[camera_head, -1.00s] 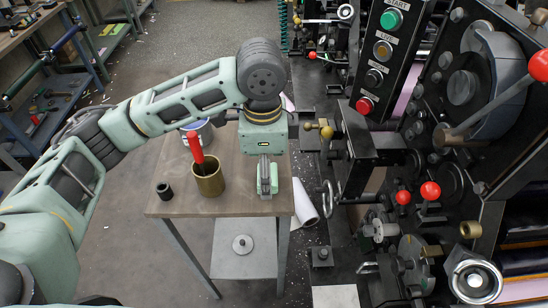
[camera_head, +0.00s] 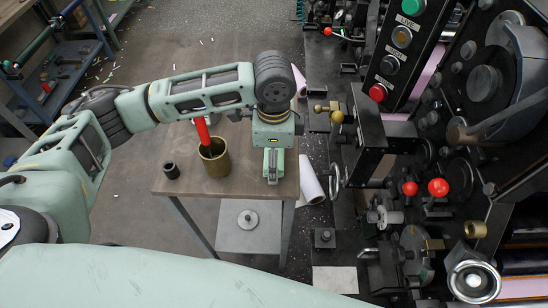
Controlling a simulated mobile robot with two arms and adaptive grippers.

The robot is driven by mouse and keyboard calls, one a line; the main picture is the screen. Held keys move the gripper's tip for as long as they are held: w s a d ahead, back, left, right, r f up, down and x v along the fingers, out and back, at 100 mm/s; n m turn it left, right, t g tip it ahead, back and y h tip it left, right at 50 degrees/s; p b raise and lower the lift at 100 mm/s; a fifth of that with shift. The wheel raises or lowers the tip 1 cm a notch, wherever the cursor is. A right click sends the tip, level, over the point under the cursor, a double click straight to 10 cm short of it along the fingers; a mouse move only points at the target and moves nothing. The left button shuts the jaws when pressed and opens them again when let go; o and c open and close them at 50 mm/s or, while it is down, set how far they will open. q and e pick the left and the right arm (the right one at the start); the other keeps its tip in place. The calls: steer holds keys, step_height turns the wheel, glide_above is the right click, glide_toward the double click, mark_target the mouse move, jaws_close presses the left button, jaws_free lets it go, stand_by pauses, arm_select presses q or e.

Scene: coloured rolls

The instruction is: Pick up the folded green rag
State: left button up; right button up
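My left gripper (camera_head: 273,166) hangs pointing down over the right part of the small wooden table (camera_head: 195,183). Its finger area looks narrow and pale green with grey. I cannot tell whether it is open or shut, or whether green cloth is in it. I cannot make out a folded green rag anywhere; the arm and gripper cover part of the tabletop. My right gripper is not in view.
A brass-coloured cup (camera_head: 215,166) with a red-handled tool (camera_head: 202,131) stands left of the gripper, beside a small black cup (camera_head: 171,171). The machine (camera_head: 370,150) with red knobs stands close on the right. A white roll (camera_head: 311,184) is near the table's right side.

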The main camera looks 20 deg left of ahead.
arm_select(q)
steer(key=shift+c, duration=1.4)
steer(key=c, duration=0.9)
steer(key=shift+r, duration=0.1)
steer(key=shift+c, duration=0.2)
steer(key=shift+r, duration=0.4)
steer(key=r, duration=0.1)
steer(key=d+r+b, duration=0.1)
steer(key=r, duration=0.1)
steer(key=shift+s+r, duration=0.2)
steer(key=shift+r, duration=0.1)
steer(key=s+d+r+b, duration=0.1)
steer(key=s+d+r, duration=0.4)
steer(key=d, duration=0.4)
steer(key=shift+s+r+b, duration=0.25)
steer(key=shift+r+b, duration=0.1)
steer(key=shift+r, duration=0.4)
steer(key=shift+d, duration=0.1)
